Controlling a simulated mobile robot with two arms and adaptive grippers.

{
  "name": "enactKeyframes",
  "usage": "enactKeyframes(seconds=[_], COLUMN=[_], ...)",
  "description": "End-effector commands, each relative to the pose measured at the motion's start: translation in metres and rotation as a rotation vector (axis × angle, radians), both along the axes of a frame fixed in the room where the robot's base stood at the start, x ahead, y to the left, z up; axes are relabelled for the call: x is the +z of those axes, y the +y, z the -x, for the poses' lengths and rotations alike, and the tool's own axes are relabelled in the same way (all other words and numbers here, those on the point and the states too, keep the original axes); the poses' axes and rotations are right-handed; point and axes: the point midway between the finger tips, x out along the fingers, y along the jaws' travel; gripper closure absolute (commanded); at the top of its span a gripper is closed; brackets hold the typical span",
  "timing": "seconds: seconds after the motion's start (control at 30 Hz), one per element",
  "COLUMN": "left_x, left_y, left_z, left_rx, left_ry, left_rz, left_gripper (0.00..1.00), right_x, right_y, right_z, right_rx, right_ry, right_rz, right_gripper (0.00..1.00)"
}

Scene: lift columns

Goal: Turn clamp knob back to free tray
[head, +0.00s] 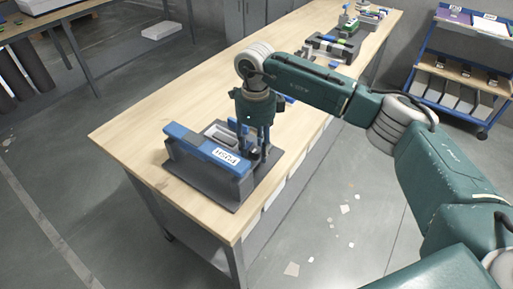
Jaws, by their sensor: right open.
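A fixture with a dark grey base and a blue-topped front wall (207,150) stands near the front end of the wooden bench. The wall carries a white label with dark lettering. A light grey tray (222,132) sits in the fixture behind this wall. My right gripper (261,152) points down at the right end of the fixture, its fingers open around or close beside a small dark part (253,155), perhaps the clamp knob. The fingers cover much of that part, so I cannot tell whether they touch it. My left gripper is not in view.
The wooden bench (140,125) is bare left of the fixture. More fixtures (331,46) stand farther back on it. A blue shelf cart (455,70) is at the upper right. Another table (50,18) is at the upper left. Pale scraps lie on the floor.

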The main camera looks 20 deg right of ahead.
Motion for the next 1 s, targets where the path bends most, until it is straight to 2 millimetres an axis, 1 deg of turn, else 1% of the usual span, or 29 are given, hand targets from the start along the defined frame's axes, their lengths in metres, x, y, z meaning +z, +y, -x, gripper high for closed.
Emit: enactKeyframes(seconds=[0.73,0.83,1.0], left_x=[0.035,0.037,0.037], left_y=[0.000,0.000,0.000], left_z=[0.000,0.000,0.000], left_rx=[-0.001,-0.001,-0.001], left_ry=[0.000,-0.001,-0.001], left_rz=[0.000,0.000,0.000], left_gripper=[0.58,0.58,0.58], right_x=[0.065,0.070,0.070], right_y=[0.000,0.000,0.000], right_z=[0.000,0.000,0.000], right_rx=[-0.001,-0.001,-0.001], right_ry=[-0.001,-0.001,0.000], right_rz=[0.000,0.001,0.000], right_gripper=[0.58,0.58,0.58])
